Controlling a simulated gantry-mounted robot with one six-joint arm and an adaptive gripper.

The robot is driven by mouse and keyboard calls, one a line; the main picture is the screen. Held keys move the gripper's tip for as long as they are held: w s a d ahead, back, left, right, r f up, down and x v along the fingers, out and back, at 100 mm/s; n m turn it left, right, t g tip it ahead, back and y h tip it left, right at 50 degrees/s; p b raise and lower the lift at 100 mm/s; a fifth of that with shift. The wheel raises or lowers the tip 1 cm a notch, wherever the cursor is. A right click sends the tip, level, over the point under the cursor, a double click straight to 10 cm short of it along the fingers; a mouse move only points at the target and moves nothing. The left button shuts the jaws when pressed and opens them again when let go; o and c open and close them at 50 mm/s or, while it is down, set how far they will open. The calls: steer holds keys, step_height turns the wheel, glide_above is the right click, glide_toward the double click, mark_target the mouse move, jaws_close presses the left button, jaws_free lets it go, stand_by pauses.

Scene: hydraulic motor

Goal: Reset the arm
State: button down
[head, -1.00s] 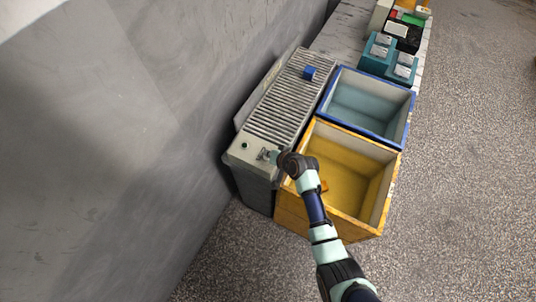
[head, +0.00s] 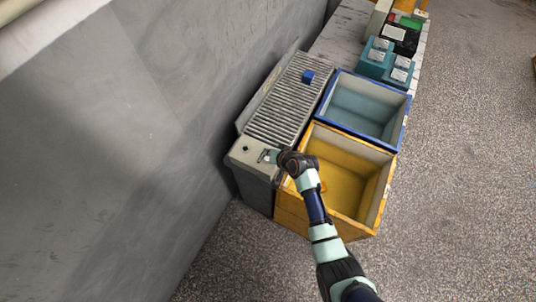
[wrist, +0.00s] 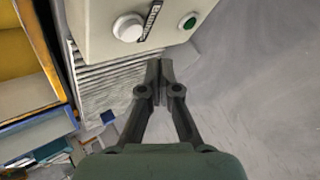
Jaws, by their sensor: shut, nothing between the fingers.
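My arm reaches up from the bottom right in the head view. My gripper (head: 266,157) is over the near end of a grey conveyor (head: 283,112) with a ribbed top. In the wrist view my gripper (wrist: 158,70) has its dark fingertips together with nothing between them. Beyond the fingertips is a pale control panel (wrist: 100,35) with a white round button (wrist: 128,27) and a green button (wrist: 188,22). Whether the fingertips touch the panel, I cannot tell.
A yellow bin (head: 293,207) and a blue-rimmed bin (head: 404,122) stand right of the conveyor. A small blue object (head: 308,76) sits on the conveyor. Teal boxes (head: 375,62) stand farther back. A grey wall (head: 110,150) rises at left; open floor (head: 460,200) lies at right.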

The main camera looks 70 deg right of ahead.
step_height(320, 180, up, 3)
steer(key=shift+f+p, duration=0.1)
steer(key=shift+p, duration=0.8)
steer(key=shift+f, duration=0.1)
steer(key=w+a+r+n+t+y+p, duration=0.1)
steer(key=w+a+r+n, duration=0.3)
steer(key=w+a+r, duration=0.35)
steer(key=w+a+r+n+t+y+p, duration=0.1)
steer(key=w+a+r+n+p, duration=0.2)
steer(key=a+r, duration=0.65)
steer(key=s+a+r+n+t+y+p, duration=0.1)
steer(key=a+r+n, duration=0.7)
steer(key=a+r, duration=1.2)
steer(key=s+a+t+y, duration=0.1)
steer(key=a, duration=0.3)
steer(key=shift+s+r+t+y+p, duration=0.3)
steer(key=shift+r+t+p, duration=0.1)
steer(key=shift+a, duration=0.1)
